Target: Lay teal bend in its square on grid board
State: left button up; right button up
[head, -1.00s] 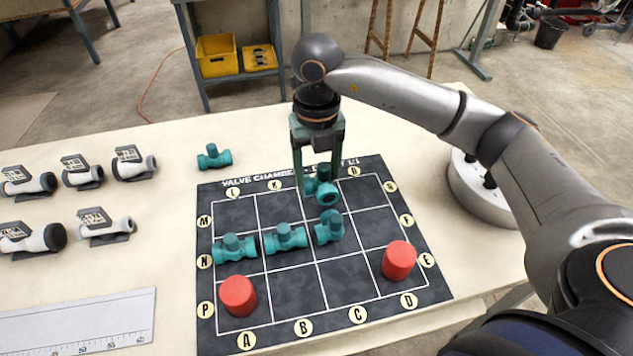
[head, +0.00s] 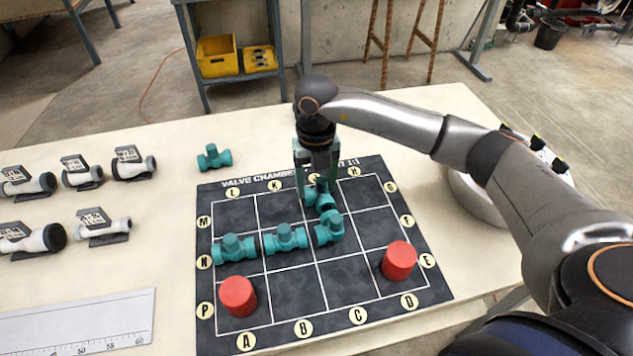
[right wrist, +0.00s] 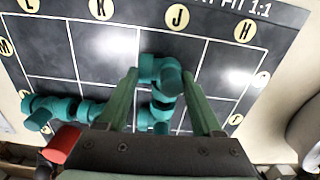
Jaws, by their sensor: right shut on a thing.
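My right gripper (head: 319,192) is shut on a teal bend (head: 322,197) over the top row of the grid board (head: 345,285), in the column under the letter J. The bend sits at or just above the board; I cannot tell whether it touches. In the right wrist view the bend (right wrist: 160,72) shows between the green fingers (right wrist: 160,100). Directly below it in the head view is another teal piece (head: 329,231), close to the held one. Two more teal pieces (head: 285,238) (head: 233,247) continue that row to the left. My left gripper is not in view.
Two red cylinders (head: 238,296) (head: 399,261) stand in the board's bottom row. A loose teal fitting (head: 214,157) lies behind the board. Several white pipe pieces (head: 97,225) and a ruler (head: 78,322) are on the left. The board's upper right squares are clear.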

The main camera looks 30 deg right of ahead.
aim_at(316, 190)
jog(key=o, duration=1.4)
jog(key=shift+f, duration=0.1)
notch_tip(316, 190, up, 12)
jog(key=shift+r+p, duration=0.2)
jog(key=shift+p, duration=0.1)
